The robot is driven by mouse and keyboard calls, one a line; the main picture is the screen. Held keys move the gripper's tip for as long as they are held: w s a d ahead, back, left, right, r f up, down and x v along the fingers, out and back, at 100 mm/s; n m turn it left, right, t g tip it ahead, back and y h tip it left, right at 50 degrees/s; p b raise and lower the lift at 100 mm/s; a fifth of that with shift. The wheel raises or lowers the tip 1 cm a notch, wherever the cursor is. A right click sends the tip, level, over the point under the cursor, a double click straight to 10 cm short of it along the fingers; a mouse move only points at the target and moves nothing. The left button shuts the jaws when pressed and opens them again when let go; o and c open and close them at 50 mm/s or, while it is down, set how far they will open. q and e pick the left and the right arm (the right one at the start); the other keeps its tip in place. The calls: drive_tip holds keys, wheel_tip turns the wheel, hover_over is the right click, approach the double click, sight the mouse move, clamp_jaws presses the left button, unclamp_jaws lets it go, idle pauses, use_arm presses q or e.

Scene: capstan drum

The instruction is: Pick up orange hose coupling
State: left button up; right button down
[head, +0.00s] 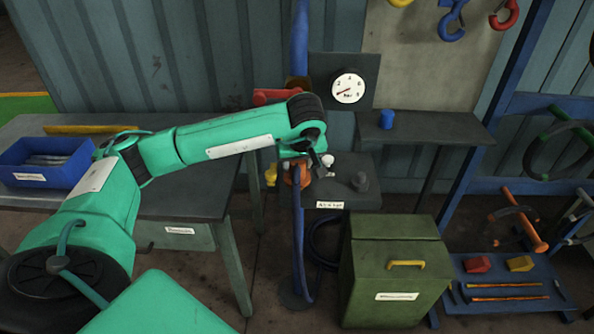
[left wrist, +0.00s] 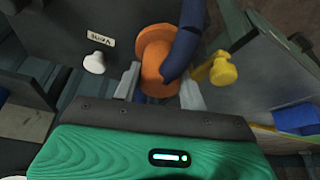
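The orange hose coupling (head: 297,173) is at the upper end of a blue hose (head: 299,235), by the grey box labelled in white at the middle of the head view. In the left wrist view, the coupling (left wrist: 155,65) has a wide flange at its far end, and the hose (left wrist: 181,50) curves in front of it. My left gripper (left wrist: 161,85) is at the coupling, one pale finger on each side. A narrow gap shows beside the left finger; the hose partly hides the right side. In the head view, my left gripper (head: 303,165) is partly hidden by its wrist. My right gripper is out of view.
A white knob (left wrist: 94,62) and a yellow valve handle (left wrist: 222,68) flank the coupling closely. A green chest (head: 395,265) stands in front to the right. A workbench (head: 190,200) with a blue bin (head: 45,160) is left. A gauge (head: 348,87) hangs above.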

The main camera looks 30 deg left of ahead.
use_arm(q)
drive_tip(key=c, duration=0.3)
drive_tip(key=shift+r, duration=0.15)
